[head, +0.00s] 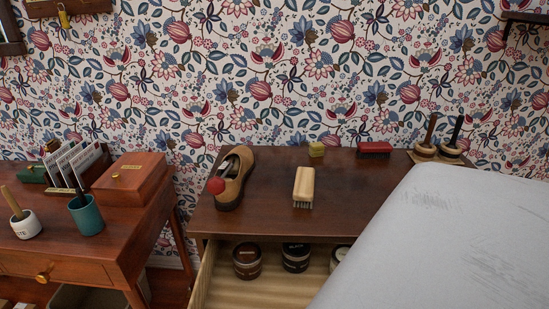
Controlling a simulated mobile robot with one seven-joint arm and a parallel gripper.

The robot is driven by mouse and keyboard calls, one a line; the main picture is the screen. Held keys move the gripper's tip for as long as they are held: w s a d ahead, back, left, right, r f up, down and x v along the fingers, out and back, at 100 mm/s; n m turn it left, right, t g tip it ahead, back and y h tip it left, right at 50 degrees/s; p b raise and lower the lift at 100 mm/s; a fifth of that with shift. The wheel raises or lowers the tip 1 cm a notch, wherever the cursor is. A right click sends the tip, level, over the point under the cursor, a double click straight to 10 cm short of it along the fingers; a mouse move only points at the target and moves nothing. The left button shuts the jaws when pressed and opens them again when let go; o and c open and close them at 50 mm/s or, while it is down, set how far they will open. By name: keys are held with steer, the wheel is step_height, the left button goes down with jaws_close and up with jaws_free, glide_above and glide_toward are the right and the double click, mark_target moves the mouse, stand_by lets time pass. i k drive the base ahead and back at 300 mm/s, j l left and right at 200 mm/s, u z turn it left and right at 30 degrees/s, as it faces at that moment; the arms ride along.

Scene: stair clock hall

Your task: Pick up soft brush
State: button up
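A brush with a pale wooden back and grey bristles (303,184) stands bristles down on the middle of the dark wooden table (255,212). A red block-shaped item with a dark lower part (374,148), possibly another brush, lies at the table's back edge. Two dark-handled round items (426,149), (452,149) stand upright on a wooden base at the back right. I cannot tell from labels which of these is the soft brush. My gripper is not in view.
A tan shoe (238,172) with a red ball-like item stands left of the pale brush. An open drawer (212,272) below holds several jars. A large pale surface covers the lower right. A desk (120,237) stands left.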

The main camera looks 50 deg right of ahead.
mark_target(304, 184)
steer(key=i+j, duration=0.3)
steer(key=j, duration=0.15)
steer(key=i+j, duration=0.35)
steer(key=i+j+z, duration=0.1)
steer(key=z, duration=1.15)
steer(key=i+z, duration=0.4)
steer(key=z, duration=0.2)
